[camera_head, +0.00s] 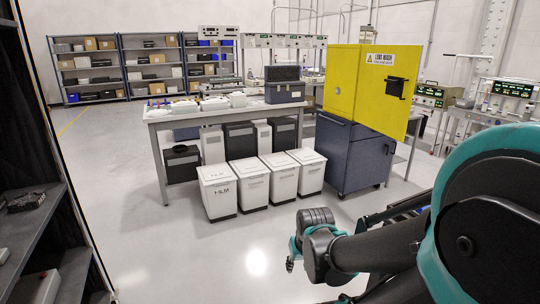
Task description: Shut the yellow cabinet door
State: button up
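The yellow cabinet (341,78) stands on a dark blue base cabinet right of centre, away from my arm. Its yellow door panel (372,98) carries a white warning label and a black handle (396,87). The panel's right edge extends past the base's right side, so the door appears to stand open. The cabinet's inside is not visible. My gripper (292,256) is low in the front, left of my dark arm and apart from the cabinet. It is small and partly hidden by my arm, so its finger opening cannot be made out.
Several white bins (217,190) stand before a long workbench (180,118) left of the cabinet. A dark shelf (40,222) is close on the left. A bench with instruments (500,115) is at the right. Grey floor (160,245) is free in the front middle.

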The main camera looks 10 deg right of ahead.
aim_at(382, 106)
jog(key=i+j+z, duration=0.2)
jog(key=i, duration=1.1)
jog(key=i+z, duration=0.4)
jog(key=i+j+z, duration=0.15)
jog(key=z, duration=0.3)
jog(key=i+j+z, duration=0.4)
jog(key=l, duration=0.1)
